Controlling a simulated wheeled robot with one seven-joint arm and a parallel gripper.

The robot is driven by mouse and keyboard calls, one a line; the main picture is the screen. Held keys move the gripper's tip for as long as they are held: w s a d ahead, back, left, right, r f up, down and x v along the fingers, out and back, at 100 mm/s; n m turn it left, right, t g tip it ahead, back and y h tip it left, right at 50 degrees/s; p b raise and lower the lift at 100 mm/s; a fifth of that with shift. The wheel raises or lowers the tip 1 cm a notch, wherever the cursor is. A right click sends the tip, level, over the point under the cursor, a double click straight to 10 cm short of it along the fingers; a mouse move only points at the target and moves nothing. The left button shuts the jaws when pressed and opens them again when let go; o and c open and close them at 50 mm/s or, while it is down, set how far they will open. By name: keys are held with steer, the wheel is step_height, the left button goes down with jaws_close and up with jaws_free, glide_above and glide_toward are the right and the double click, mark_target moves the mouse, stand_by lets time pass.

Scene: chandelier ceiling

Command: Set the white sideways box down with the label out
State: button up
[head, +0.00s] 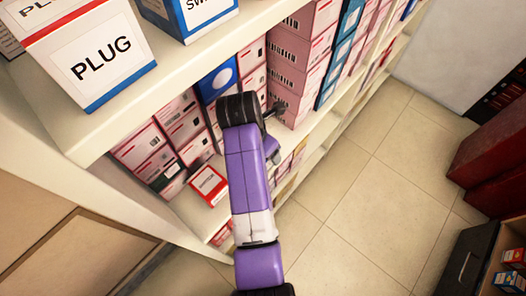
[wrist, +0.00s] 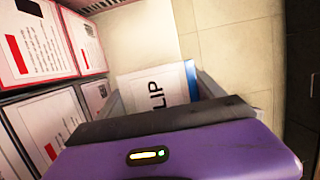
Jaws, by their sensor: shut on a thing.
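A white box (wrist: 135,88) with a blue edge sits between the fingers of my gripper (wrist: 161,93) in the wrist view. The rest of the word is hidden behind the dark gripper body. My gripper is shut on this box, one finger at its left and one at its right. Tiled floor shows beyond it. In the head view my arm hides the held box, and I cannot make out the fingertips clearly.
A shelf unit (head: 322,128) holds rows of pink and blue boxes. A red-edged box (head: 208,185) lies at the lower shelf's front. A white "PLUG" box (head: 100,62) stands on the upper shelf. In the wrist view, red-edged boxes (wrist: 38,40) stand close left. Floor (head: 360,200) is clear at right.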

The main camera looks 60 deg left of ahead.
steer(key=shift+f, duration=1.1)
steer(key=o, duration=1.6)
steer(key=shift+f, duration=0.15)
steer(key=v, duration=1.2)
